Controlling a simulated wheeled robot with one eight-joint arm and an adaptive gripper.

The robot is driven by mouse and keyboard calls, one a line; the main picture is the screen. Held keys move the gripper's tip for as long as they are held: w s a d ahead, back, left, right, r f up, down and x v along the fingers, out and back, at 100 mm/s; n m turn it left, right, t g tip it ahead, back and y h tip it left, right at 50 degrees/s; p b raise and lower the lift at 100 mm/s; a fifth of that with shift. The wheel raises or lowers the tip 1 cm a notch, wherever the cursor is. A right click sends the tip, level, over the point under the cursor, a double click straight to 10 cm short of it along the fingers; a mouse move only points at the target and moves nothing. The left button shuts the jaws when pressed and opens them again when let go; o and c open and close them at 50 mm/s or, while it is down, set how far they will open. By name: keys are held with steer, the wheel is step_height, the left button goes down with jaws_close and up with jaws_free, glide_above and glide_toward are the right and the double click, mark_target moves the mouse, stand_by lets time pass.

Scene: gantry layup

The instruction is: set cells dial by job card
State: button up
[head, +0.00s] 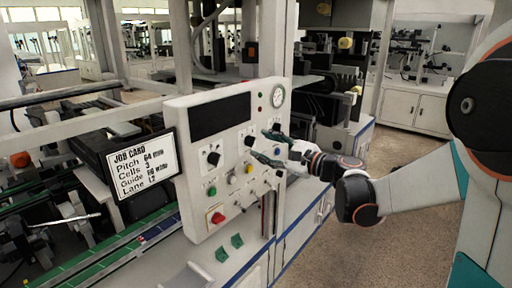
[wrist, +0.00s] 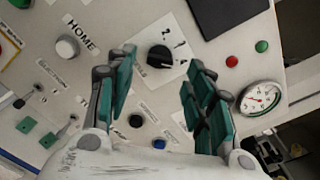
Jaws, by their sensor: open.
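The job card (head: 144,165) stands left of the control panel (head: 190,222) in the head view and reads Pitch 64 mm, Cells 3, with Guide and Lane lines below. A black dial (wrist: 160,57) on a white numbered plate shows between my fingers in the wrist view; I cannot tell which number it points to. In the head view this dial (head: 248,141) is just left of my fingertips. My gripper (head: 261,145) is open and empty, its green-padded fingers (wrist: 162,68) spread either side of the dial in the wrist view, with no visible contact.
A second black knob (head: 213,157) sits left on the panel. A red switch (head: 217,217), a green button (head: 211,190) and a white knob (wrist: 67,47) by HOME are also there. A dark display (head: 219,115) and a round gauge (head: 277,96) are above. Free floor lies right.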

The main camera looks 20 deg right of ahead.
mark_target(254, 142)
steer(key=shift+b+x, duration=0.3)
steer(key=shift+x, duration=1.7)
steer(key=shift+c, duration=0.3)
steer(key=c, duration=1)
